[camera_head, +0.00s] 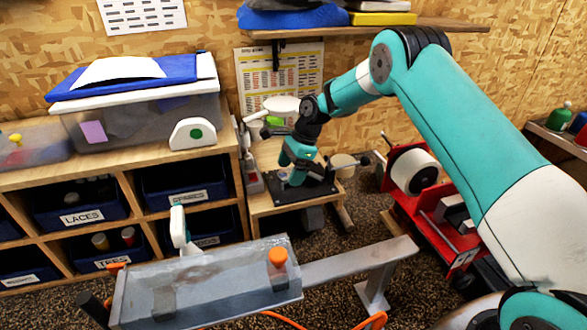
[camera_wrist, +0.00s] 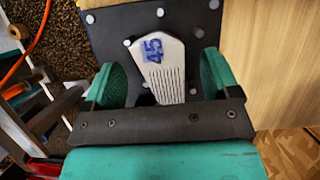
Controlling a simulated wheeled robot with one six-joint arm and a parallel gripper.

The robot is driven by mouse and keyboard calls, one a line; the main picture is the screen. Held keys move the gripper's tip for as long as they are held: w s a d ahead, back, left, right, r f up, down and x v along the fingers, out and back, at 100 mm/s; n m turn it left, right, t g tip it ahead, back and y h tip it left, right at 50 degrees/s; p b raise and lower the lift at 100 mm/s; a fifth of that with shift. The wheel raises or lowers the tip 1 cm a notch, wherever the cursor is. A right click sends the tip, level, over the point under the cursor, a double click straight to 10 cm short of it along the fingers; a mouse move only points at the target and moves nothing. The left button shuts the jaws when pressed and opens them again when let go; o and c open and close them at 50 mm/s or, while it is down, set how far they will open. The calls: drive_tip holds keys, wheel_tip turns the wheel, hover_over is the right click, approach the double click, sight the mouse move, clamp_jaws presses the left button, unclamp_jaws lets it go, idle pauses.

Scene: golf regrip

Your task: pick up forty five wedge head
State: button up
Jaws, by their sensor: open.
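The forty five wedge head (camera_wrist: 160,60) is pale grey with a blue "45" and dark grooves. In the wrist view it lies on a dark board with white round studs (camera_wrist: 110,25). My gripper (camera_wrist: 162,78) is open, with one teal finger on each side of the wedge head; a gap shows on both sides. The lower end of the wedge head runs behind my gripper's dark palm edge. In the head view my gripper (camera_head: 297,172) is low over the dark board (camera_head: 318,190), and I cannot make out the wedge head there.
The board sits on a low wooden stand (camera_head: 262,205). A wooden cubby shelf with labelled bins (camera_head: 85,215) stands left, topped by a blue-lidded clear box (camera_head: 140,110). A red cart (camera_head: 425,215) is at right. A grey metal trough (camera_head: 205,285) is in front.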

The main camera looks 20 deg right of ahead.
drive_tip(key=shift+f, duration=0.1)
drive_tip(key=shift+c, duration=0.3)
drive_tip(key=c, duration=0.9)
drive_tip(key=shift+c, duration=0.2)
